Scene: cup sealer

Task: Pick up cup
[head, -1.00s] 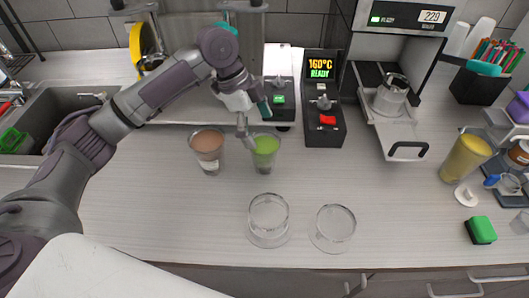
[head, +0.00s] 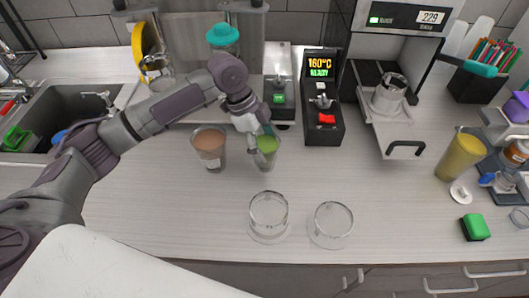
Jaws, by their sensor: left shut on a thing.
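A clear cup of green drink (head: 265,158) stands on the counter left of centre. My left gripper (head: 264,138) reaches over it from the upper left and is shut on the cup's rim; the gripper hides part of the rim. The cup looks upright, and I cannot tell whether it is clear of the counter. A cup of brown drink (head: 211,151) stands just to its left. A cup of yellow drink (head: 461,157) stands at the right. My right gripper is not in view.
Two empty clear cups or rings (head: 268,214) (head: 332,222) stand in front. The sealer's open tray (head: 397,130) holds a metal ring (head: 389,93). A control box (head: 323,125) stands at the back. A green sponge (head: 475,227) lies at the right, and a sink (head: 55,125) is at the left.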

